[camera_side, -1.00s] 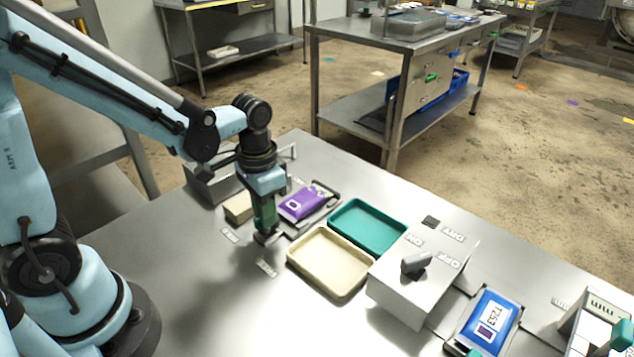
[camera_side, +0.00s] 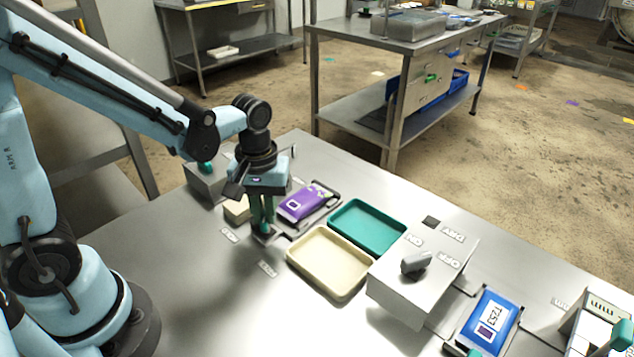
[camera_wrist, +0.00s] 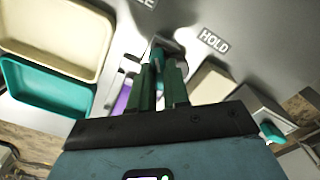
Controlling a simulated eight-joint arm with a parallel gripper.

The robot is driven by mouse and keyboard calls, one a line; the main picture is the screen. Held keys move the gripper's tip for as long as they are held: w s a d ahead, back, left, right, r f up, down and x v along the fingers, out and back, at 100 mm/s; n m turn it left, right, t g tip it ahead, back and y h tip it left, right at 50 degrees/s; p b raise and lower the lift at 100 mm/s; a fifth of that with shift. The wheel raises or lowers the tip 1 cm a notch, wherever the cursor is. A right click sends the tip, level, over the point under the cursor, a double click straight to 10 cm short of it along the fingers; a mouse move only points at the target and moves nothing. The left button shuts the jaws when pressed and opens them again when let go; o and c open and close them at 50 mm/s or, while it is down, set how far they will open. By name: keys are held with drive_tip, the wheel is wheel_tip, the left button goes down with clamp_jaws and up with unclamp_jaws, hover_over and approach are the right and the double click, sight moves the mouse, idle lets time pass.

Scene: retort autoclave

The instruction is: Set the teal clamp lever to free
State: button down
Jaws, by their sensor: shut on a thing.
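The teal clamp lever (camera_wrist: 158,56) shows between my fingertips in the wrist view, at the end of a grey fixture. In the side view its teal end (camera_side: 263,229) is mostly hidden by my fingers. My gripper (camera_side: 262,222) points down, low over the table, and is shut on the lever; its green fingers also show in the wrist view (camera_wrist: 163,78). The HOLD label (camera_wrist: 214,41) lies to the right of the lever in the wrist view. A partly cut-off label ending in E (camera_wrist: 147,3) lies above it. The lever's exact angle is hard to tell.
A purple pouch (camera_side: 303,203) lies behind my gripper, with a beige block (camera_side: 237,209) beside it. Cream (camera_side: 291,260) and teal (camera_side: 334,216) trays lie to the right, then a switch box (camera_side: 400,291). A box with a teal knob (camera_side: 205,167) stands behind left.

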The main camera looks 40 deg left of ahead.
drive_tip(key=shift+n, duration=0.7)
drive_tip(key=c, duration=1.1)
unclamp_jaws()
drive_tip(key=shift+r, duration=0.1)
wheel_tip(320, 180, up, 12)
drive_tip(key=m+t, duration=0.2)
drive_tip(key=m, duration=0.1)
drive_tip(key=s+f+m+t, duration=0.1)
drive_tip(key=m+t, duration=0.1)
drive_tip(key=m, duration=0.1)
drive_tip(key=s+a+f+m+t, duration=0.1)
drive_tip(key=m+t, duration=0.2)
drive_tip(key=shift+s+f, duration=0.15)
drive_tip(key=shift+f, duration=0.1)
